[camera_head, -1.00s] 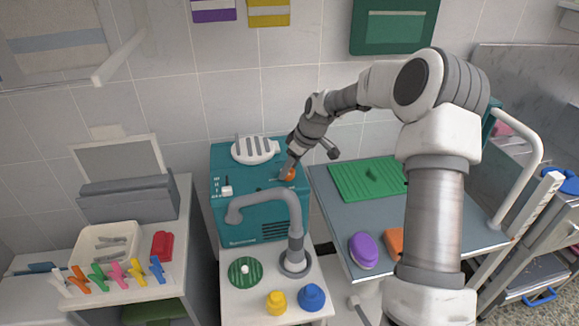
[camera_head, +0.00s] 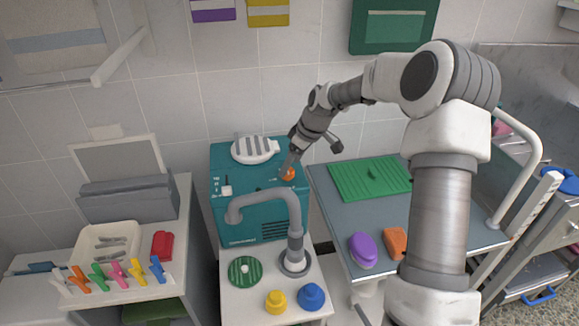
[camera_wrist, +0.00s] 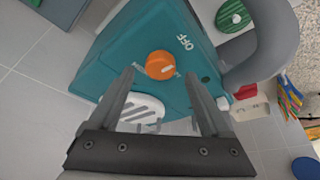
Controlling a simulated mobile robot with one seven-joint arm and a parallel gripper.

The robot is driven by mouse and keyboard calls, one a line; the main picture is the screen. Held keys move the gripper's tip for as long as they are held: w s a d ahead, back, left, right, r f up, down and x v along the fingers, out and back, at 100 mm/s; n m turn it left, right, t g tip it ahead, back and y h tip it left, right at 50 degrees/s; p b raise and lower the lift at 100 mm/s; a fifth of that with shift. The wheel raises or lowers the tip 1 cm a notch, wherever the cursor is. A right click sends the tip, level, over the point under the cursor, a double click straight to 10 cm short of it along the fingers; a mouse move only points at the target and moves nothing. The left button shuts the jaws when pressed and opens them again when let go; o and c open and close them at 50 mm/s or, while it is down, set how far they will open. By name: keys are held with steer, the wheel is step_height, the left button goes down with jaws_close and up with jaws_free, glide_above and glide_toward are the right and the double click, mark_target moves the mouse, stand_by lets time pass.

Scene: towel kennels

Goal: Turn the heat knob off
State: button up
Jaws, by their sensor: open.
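The white word OFF (camera_wrist: 185,42) is printed on the teal top, up and to the right of the knob. My gripper (camera_wrist: 160,76) is open, with a finger on each side of the knob in that view. The fingers look apart from the knob. In the head view my gripper (camera_head: 288,164) is just above and beside the knob.
A bent grey hose (camera_head: 265,198) rises in front of the box. A white slotted piece (camera_head: 254,149) and a white slider (camera_head: 227,190) are on the box.

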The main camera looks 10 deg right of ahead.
steer(key=p+v, duration=0.1)
steer(key=v, duration=1.4)
steer(key=shift+r+p, duration=0.15)
steer(key=shift+p, duration=0.15)
